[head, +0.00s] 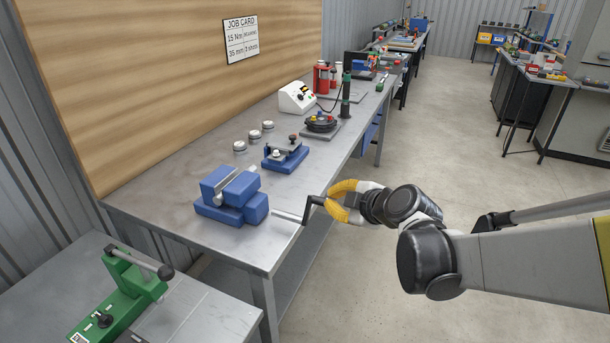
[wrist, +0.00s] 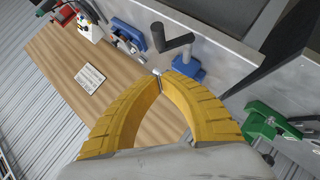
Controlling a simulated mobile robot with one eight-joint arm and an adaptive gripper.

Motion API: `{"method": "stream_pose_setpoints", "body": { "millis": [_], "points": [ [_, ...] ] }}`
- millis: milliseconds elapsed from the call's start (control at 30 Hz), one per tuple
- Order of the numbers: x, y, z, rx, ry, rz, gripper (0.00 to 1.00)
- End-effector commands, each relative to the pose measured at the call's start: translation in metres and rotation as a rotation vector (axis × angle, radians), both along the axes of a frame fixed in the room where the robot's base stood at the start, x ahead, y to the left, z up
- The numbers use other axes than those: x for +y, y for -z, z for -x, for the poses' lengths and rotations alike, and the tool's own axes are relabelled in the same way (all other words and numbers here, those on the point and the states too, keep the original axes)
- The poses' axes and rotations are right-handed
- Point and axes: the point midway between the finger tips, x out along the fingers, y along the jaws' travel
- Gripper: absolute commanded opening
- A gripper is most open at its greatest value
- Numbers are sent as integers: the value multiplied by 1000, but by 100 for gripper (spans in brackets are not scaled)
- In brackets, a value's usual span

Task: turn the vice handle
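The blue vice (head: 232,195) sits at the near end of the grey bench. A grey rod and a dark crank handle (head: 307,208) stick out past the bench's front edge. In the wrist view the handle (wrist: 172,42) is a dark bent bar above the fingertips, near a blue body (wrist: 187,68). My gripper (head: 328,195) has yellow curved fingers at the handle's outer end. In the wrist view the fingertips (wrist: 160,78) meet, and I see no handle between them. I cannot tell whether a finger touches the handle.
A smaller blue fixture (head: 286,156), several round metal pieces (head: 254,134), a white box (head: 297,97) and a dark round stand (head: 321,122) are farther along the bench. A green tool (head: 120,295) is on the near left table. The floor (head: 470,170) right of the bench is clear.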

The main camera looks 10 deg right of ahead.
Motion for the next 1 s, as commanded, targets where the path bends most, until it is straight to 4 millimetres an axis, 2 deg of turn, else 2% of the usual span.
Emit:
{"method": "stream_pose_setpoints", "body": {
  "millis": [33, 300, 400, 600, 1000],
  "points": [
    [4, 10, -10, 1, -3, 0, 0],
    [20, 37, -57, 1, -2, -1, 0],
    [11, 49, -67, 1, 2, -3, 0],
    [2, 59, -77, 1, 1, -2, 0],
    [1, 60, -79, 3, 1, -4, 0]
  ]
}}
